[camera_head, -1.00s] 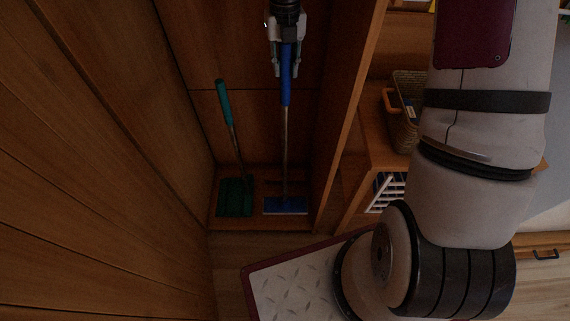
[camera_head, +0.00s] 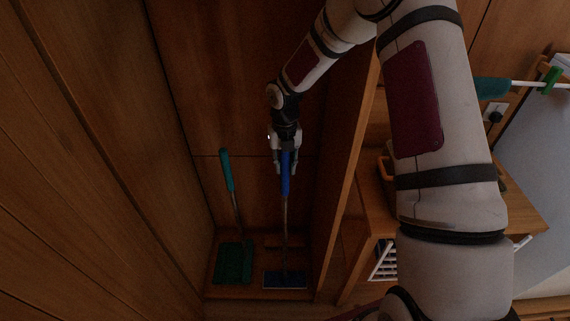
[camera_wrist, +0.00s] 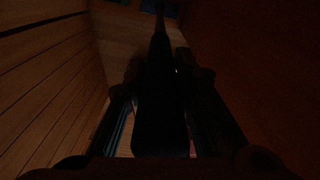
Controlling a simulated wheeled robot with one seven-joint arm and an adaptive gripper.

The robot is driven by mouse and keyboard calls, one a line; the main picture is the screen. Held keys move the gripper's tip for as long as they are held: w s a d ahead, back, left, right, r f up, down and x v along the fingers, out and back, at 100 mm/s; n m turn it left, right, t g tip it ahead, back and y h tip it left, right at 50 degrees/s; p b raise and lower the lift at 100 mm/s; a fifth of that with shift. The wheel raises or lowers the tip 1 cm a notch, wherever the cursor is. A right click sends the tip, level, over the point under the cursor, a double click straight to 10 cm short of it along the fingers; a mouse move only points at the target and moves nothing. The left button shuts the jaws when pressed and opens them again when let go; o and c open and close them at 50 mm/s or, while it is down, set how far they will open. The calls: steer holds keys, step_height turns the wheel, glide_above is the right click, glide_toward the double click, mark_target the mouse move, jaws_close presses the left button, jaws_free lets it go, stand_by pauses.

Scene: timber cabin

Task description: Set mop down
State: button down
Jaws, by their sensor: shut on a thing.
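The mop has a blue handle (camera_head: 285,180), a grey metal shaft and a flat blue head (camera_head: 285,281). It stands nearly upright inside a wooden closet, with its head at the closet floor. My gripper (camera_head: 285,168) is shut on the upper part of the blue handle. In the dark wrist view the handle (camera_wrist: 160,100) runs away between my fingers, and its far end is hard to make out.
The closet's right side panel (camera_head: 345,190) stands close to the mop. A shelf with a basket and a white rack (camera_head: 384,262) lies beyond it, partly behind my arm.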

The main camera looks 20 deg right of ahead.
steer(key=shift+f, duration=0.15)
steer(key=c, duration=1.3)
jaws_free()
steer(key=shift+c, duration=0.2)
